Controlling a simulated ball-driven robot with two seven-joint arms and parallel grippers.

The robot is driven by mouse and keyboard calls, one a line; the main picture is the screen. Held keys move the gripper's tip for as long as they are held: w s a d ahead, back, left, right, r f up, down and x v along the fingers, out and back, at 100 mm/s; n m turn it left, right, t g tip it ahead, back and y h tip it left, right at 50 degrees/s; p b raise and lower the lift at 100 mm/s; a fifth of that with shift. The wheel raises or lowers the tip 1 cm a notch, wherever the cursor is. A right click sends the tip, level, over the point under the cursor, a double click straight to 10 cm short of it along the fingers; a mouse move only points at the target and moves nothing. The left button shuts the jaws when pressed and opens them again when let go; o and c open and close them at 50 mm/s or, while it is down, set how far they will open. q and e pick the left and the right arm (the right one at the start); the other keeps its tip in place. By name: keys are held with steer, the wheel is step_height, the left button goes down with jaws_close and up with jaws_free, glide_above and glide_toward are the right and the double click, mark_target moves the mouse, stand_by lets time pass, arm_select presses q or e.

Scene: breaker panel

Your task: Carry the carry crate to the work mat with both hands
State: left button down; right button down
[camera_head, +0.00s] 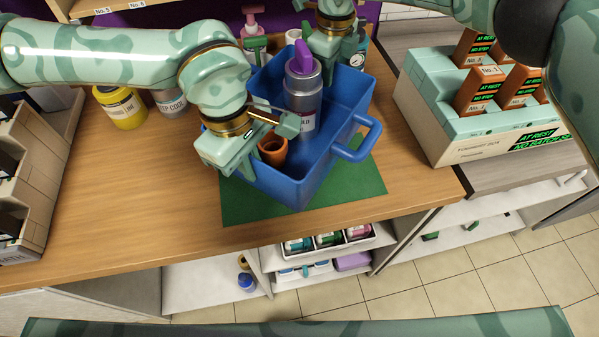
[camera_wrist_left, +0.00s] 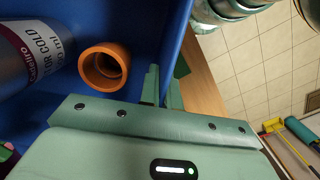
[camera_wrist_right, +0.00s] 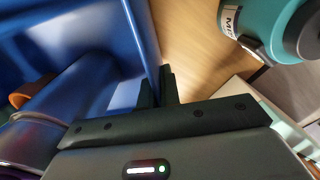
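The blue carry crate (camera_head: 328,172) is over the green work mat (camera_head: 250,207), whose left and front parts show around it. I cannot tell whether its base touches the mat. It holds a grey bottle with a purple cap (camera_head: 303,92) and an orange cup-like piece (camera_head: 272,151). My left gripper (camera_head: 238,163) is at the crate's left wall; the left wrist view shows its fingers (camera_wrist_left: 161,88) closed on the wall's edge. My right gripper (camera_head: 327,50) is at the far wall, with its fingers (camera_wrist_right: 159,88) closed on that edge.
A teal and white box with brown breakers (camera_head: 485,125) stands to the right. A yellow jar (camera_head: 122,106) and pump bottle (camera_head: 254,38) stand behind. A beige rack (camera_head: 35,160) is at the left. The wooden counter (camera_head: 150,200) is clear left of the mat.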

mark_target(257, 187)
steer(key=shift+f, duration=0.1)
